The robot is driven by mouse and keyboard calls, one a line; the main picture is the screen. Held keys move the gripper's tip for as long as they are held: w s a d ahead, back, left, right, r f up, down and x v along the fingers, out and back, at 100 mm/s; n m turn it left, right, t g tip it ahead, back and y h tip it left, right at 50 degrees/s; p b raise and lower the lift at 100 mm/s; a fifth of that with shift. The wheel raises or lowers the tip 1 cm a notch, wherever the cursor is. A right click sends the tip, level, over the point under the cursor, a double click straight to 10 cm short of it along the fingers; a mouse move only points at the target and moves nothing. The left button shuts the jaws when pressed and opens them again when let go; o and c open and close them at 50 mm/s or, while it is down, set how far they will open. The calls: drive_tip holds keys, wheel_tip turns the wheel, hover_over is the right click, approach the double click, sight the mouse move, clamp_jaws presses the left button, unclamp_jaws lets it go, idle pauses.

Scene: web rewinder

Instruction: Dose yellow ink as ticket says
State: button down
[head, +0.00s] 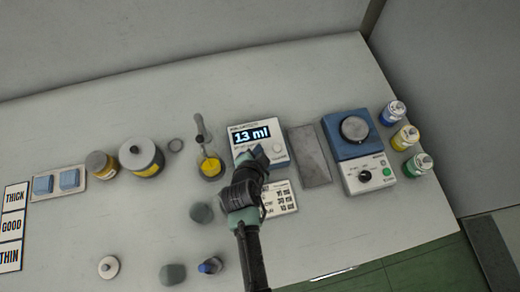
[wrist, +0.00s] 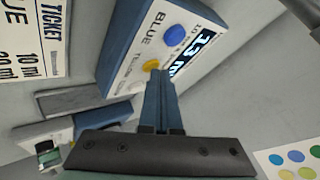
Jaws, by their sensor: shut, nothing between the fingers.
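The dosing unit (head: 243,151) is a white-topped box with a lit display (head: 252,135) reading 13 ml. In the wrist view the unit (wrist: 122,45) shows a blue button (wrist: 175,36) labelled BLUE and a yellow button (wrist: 152,65) labelled YELLOW. My gripper (head: 258,155) is shut and empty over the unit. In the wrist view its fingertips (wrist: 158,74) are right at the yellow button; I cannot tell whether they touch it. The ticket (wrist: 38,40) is cut off, with 10 ml and 20 ml lines visible. A flask (head: 209,167) with yellow liquid stands left of the unit.
A grey plate (head: 309,155) and a blue device with a round metal top (head: 353,129) stand right of the unit. Blue (head: 393,113), yellow (head: 405,138) and green (head: 419,164) capped bottles line the right. Jars (head: 141,155) stand left. The front-right table is clear.

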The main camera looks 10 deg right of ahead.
idle(0.3)
drive_tip(key=shift+r+p, duration=0.6)
drive_tip(key=shift+r, duration=0.15)
drive_tip(key=shift+r, duration=0.1)
wheel_tip(320, 180, up, 5)
drive_tip(key=p, duration=0.4)
idle(0.6)
